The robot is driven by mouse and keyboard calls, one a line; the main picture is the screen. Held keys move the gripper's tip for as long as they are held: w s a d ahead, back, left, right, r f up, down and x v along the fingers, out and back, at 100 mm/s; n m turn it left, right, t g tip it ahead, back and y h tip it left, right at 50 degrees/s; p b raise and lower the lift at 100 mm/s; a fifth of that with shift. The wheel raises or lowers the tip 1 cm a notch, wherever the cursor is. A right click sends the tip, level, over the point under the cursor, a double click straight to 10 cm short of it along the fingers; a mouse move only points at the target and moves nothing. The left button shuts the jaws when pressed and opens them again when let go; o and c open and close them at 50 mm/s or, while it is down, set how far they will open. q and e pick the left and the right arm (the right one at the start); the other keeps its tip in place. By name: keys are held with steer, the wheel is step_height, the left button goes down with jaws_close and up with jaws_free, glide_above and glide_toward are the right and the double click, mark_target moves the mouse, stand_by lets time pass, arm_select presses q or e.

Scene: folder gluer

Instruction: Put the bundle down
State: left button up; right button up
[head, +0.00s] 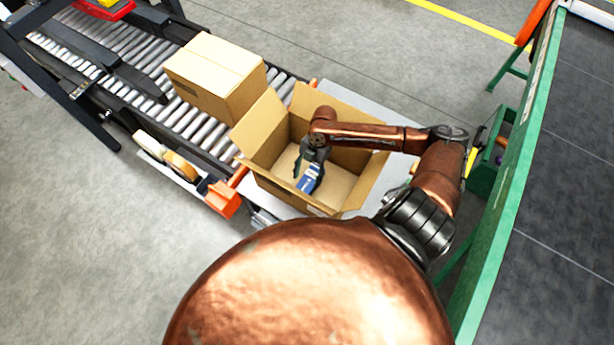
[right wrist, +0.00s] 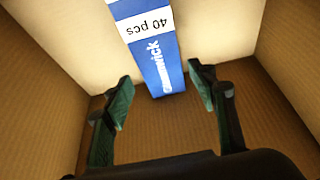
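The bundle (head: 310,179) is blue and white and lies inside an open cardboard carton (head: 262,132). In the right wrist view the bundle (right wrist: 150,40) shows a white band with "40 pcs" on it. My left gripper is not in view.
The open carton's flaps stand outward around its rim. A closed cardboard box (head: 215,75) sits on the roller conveyor (head: 185,118) at the left. Tape rolls (head: 180,165) lie beside the conveyor. A green-framed table (head: 510,200) stands at the right.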

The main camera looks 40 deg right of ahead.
steer(key=shift+o, duration=0.7)
steer(key=shift+d+f, duration=0.1)
steer(key=p+v, duration=0.1)
steer(key=v, duration=1.2)
steer(key=shift+a+r+p, duration=0.2)
steer(key=shift+a+p, duration=0.05)
steer(key=shift+p, duration=0.15)
